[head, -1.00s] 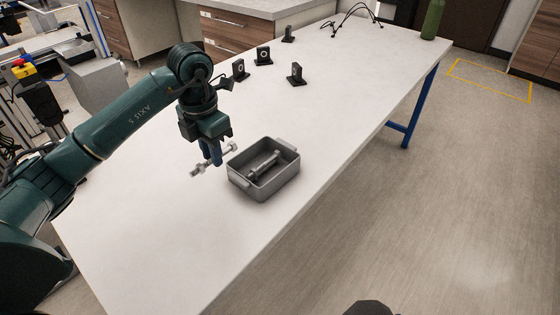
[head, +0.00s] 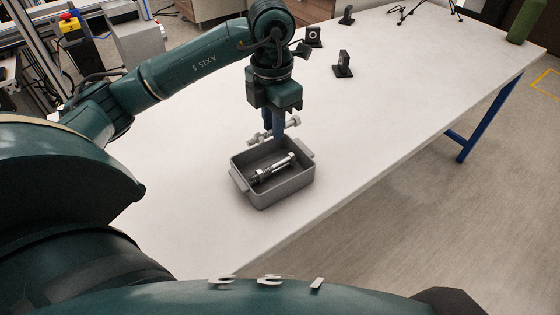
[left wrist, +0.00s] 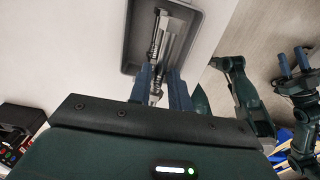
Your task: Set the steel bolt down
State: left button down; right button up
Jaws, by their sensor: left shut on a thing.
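My left gripper (head: 273,128) is shut on a steel bolt (head: 293,122), held roughly level at the far side of a grey tray (head: 285,195). Its height above the table is hard to tell. Another bolt (head: 272,169) lies slantwise inside the tray. In the left wrist view, the tray (left wrist: 130,45) is at the top with a bolt inside, and the held bolt (left wrist: 155,97) shows partly between my blue fingers (left wrist: 161,92). My right gripper (left wrist: 293,64) is at the right of that view, its two fingers apart and empty, far from the tray.
The white table (head: 190,150) is clear left of the tray. Small black stands (head: 343,65) and a green bottle (head: 524,22) stand farther back. The table's front edge runs close to the tray's right side.

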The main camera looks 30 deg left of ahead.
pick_arm(q)
send_over(274, 166)
notch_tip(274, 166, down, 4)
jog(key=shift+s+f, duration=0.1)
notch_tip(274, 166, down, 4)
jog(key=shift+r+p, duration=0.2)
jog(key=shift+p, duration=0.15)
jog(key=shift+f, duration=0.2)
jog(key=shift+f, duration=0.1)
jog(key=shift+f+b, duration=0.3)
jog(key=shift+b, duration=0.1)
jog(key=shift+f, duration=0.15)
jog(key=c, duration=1.8)
grip_release()
jog(key=o, duration=0.5)
